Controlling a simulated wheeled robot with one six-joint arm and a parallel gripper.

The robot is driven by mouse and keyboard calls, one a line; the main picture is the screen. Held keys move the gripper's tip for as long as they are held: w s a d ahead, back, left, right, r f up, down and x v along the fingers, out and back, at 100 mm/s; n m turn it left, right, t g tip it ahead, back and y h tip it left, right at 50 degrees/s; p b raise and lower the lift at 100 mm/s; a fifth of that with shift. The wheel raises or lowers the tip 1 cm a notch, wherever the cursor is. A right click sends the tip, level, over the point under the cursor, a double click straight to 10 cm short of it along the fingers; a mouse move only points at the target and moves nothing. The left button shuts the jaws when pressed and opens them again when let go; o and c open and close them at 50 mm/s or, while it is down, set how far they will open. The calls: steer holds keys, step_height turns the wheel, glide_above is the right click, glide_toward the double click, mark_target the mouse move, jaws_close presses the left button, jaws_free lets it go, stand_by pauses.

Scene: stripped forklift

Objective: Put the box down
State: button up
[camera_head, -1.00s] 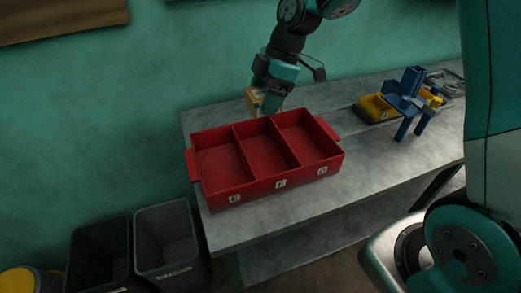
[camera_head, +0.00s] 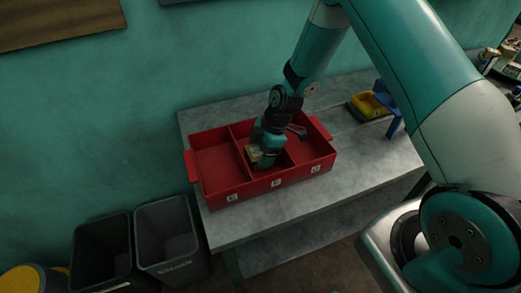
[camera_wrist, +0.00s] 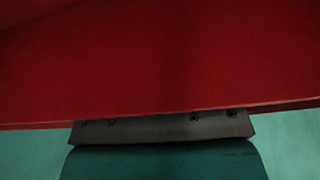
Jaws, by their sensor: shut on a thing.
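The small yellowish box (camera_head: 254,153) is in my gripper (camera_head: 259,158), which is shut on it. In the head view, the gripper and box are down inside the middle compartment of the red tray (camera_head: 222,190), near its left divider. My gripper hides part of the box and the compartment floor, so I cannot tell whether the box touches the floor. In the wrist view, a red surface of the tray (camera_wrist: 160,60) fills most of the picture above part of my gripper; the box does not show there.
The red tray stands on a grey table (camera_head: 350,165) against a teal wall. A yellow bin (camera_head: 368,105) and a blue object (camera_head: 389,100) are at the right. Two dark bins (camera_head: 165,240) stand on the floor at the left. The tray's left compartment is empty.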

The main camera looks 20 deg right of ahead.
steer(key=o, duration=1)
steer(key=shift+f, duration=0.1)
steer(key=shift+o, duration=0.2)
steer(key=shift+r, duration=0.25)
steer(key=shift+d+r, duration=0.2)
steer(key=shift+r, duration=0.05)
steer(key=b+v, duration=0.4)
steer(key=v, duration=0.6)
steer(key=s+a+r+m, duration=0.5)
steer(key=s+a+r, duration=0.2)
steer(key=s+r, duration=0.45)
steer(key=s+r+m, duration=0.2)
steer(key=s+m, duration=0.1)
steer(key=s, duration=0.3)
steer(key=s+a+r+m, duration=0.1)
steer(key=s+r+m, duration=0.2)
steer(key=s, duration=0.4)
steer(key=shift+s+a, duration=0.15)
steer(key=shift+a, duration=0.05)
